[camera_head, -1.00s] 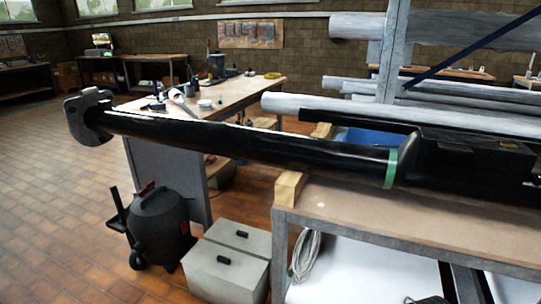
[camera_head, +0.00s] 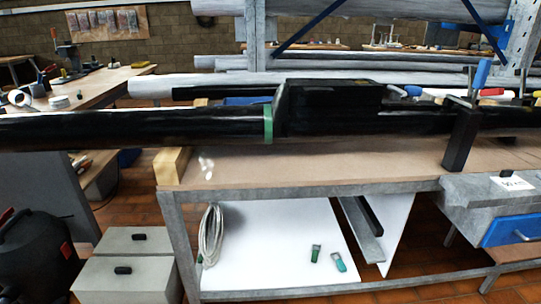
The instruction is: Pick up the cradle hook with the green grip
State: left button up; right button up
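I cannot make out a cradle hook with a green grip for certain. Two small items with green parts, a left one (camera_head: 315,253) and a right one (camera_head: 339,261), lie on the white lower shelf (camera_head: 265,245) under the bench. They are too small to identify. A long black mast (camera_head: 150,129) lies across the workbench (camera_head: 330,168), with a green band (camera_head: 268,123) around it. Neither of my grippers is in view.
A wooden block (camera_head: 171,167) sits under the mast at the bench's left end. A coiled cable (camera_head: 211,235) hangs below. A clamp with a blue handle (camera_head: 481,74) stands at the right. Grey boxes (camera_head: 125,280) and a black vacuum (camera_head: 30,255) stand on the floor at the left.

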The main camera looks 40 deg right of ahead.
aim_at(316, 254)
jog(key=z, duration=1.75)
jog(key=i+l+u, duration=0.95)
jog(key=i+l, duration=0.1)
jog(key=l, duration=0.1)
